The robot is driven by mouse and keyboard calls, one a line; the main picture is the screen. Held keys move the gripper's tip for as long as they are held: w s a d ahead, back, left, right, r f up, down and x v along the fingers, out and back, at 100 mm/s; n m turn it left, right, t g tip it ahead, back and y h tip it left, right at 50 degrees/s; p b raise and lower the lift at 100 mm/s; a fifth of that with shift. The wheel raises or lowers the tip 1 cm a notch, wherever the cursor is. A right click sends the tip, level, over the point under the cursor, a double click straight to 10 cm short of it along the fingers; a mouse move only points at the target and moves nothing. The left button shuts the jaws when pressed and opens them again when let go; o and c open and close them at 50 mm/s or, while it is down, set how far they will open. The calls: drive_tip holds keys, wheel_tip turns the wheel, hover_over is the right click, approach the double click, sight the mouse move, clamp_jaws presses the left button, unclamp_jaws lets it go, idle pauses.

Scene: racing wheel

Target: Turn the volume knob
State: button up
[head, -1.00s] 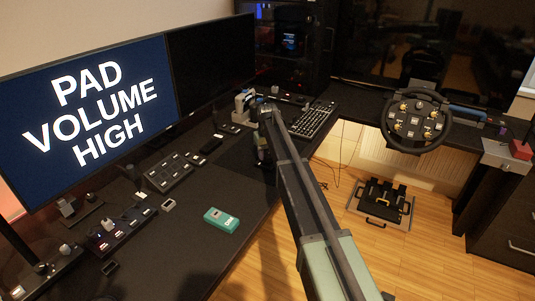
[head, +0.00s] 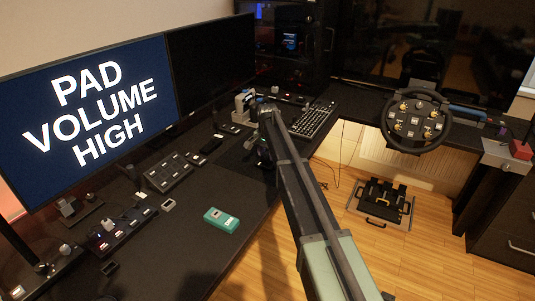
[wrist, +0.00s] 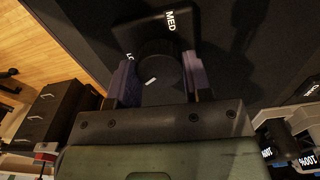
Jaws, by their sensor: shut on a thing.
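The volume knob (wrist: 161,88) is a dark round knob with a short white mark, seen in the wrist view. It stands by a black panel (wrist: 150,27) with a white "MED" label and a partly hidden label at its left. My gripper (wrist: 160,80) has purple finger pads, one on each side of the knob, and is shut on it. In the head view my gripper (head: 264,157) is low over the desk, partly hidden by my arm, and the knob cannot be made out. The left monitor (head: 95,115) reads "PAD VOLUME HIGH".
The black desk (head: 225,190) holds a teal box (head: 221,220), a button panel (head: 173,172) and a keyboard (head: 313,119). A racing wheel (head: 416,121) is at the right, with pedals (head: 382,202) on the wooden floor. Dark drawers (wrist: 50,115) show in the wrist view.

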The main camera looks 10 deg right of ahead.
drive_tip(key=m, duration=0.4)
drive_tip(key=shift+m, duration=0.3)
drive_tip(key=m, duration=0.4)
drive_tip(key=shift+m, duration=0.3)
drive_tip(key=m, duration=0.4)
drive_tip(key=shift+m, duration=2.4)
drive_tip(key=o, duration=0.9)
